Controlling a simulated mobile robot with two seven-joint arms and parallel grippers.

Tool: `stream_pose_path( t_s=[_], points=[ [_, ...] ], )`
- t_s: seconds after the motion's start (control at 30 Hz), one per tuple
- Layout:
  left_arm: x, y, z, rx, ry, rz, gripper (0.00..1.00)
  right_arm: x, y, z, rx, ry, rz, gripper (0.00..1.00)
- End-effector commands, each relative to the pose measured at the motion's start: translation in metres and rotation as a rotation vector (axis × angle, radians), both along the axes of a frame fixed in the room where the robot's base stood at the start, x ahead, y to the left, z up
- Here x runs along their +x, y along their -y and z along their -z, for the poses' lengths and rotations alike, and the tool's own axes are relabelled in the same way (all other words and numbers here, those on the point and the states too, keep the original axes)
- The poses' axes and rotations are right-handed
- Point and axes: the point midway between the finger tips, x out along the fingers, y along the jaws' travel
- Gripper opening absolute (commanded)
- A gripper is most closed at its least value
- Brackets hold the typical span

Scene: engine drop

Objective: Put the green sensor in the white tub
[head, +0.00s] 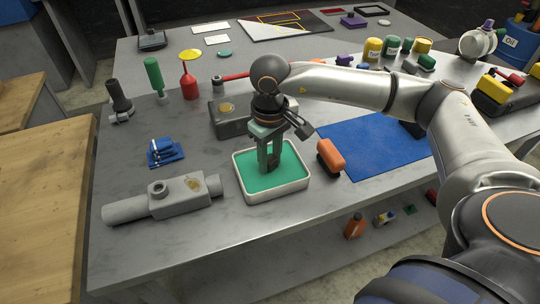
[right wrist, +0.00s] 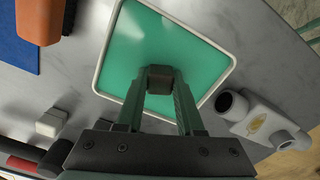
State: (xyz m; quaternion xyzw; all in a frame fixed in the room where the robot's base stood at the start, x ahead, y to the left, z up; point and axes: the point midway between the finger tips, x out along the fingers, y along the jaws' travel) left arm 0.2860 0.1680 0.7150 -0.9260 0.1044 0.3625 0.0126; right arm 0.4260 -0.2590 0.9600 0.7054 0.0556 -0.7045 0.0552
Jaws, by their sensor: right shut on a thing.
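The white tub (head: 243,188) has a white rim and a green inside, and stands near the table's front edge. It also shows in the right wrist view (right wrist: 104,50). My right gripper (head: 270,165) points down over the tub, with its fingertips inside the rim as seen from the head. It is shut on a small dark block (right wrist: 160,80). I see no clear green on this block, so I cannot tell whether it is the green sensor. Whether the block touches the tub floor is unclear. My left gripper is not in view.
An orange-topped block (head: 330,156) stands just right of the tub, beside a blue mat (head: 375,145). A grey metal part (head: 165,197) lies to the left, and a grey box (head: 228,121) stands behind.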

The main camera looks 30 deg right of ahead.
Motion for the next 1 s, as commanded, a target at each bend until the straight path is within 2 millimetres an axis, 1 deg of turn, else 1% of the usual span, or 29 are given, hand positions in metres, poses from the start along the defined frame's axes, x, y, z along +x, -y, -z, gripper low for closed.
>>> stream_pose_path(
  t_s=[0.2,0.33,0.37,0.6,0.63,0.87,1.0],
  points=[
    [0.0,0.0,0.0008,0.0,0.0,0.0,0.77,0.0,0.0001,0.0006,0.0,0.0,0.0,0.0],
    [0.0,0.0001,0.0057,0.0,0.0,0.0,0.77,0.0,-0.0001,0.0049,0.0,0.0,0.0,0.0],
    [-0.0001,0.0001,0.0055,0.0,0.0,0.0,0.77,0.0,-0.0001,0.0044,0.0,0.0,0.0,0.37],
    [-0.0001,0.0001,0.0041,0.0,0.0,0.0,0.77,-0.0002,-0.0002,0.0032,0.0,0.0,0.0,0.64],
    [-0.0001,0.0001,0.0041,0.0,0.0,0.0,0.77,-0.0002,-0.0002,0.0031,0.0,0.0,0.0,0.66],
    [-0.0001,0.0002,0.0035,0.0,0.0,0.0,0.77,-0.0002,-0.0002,0.0025,0.0,0.0,0.0,0.66],
    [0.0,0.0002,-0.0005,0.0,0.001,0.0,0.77,0.0003,-0.0004,-0.0044,0.0,0.002,0.0,0.66]
  ],
)
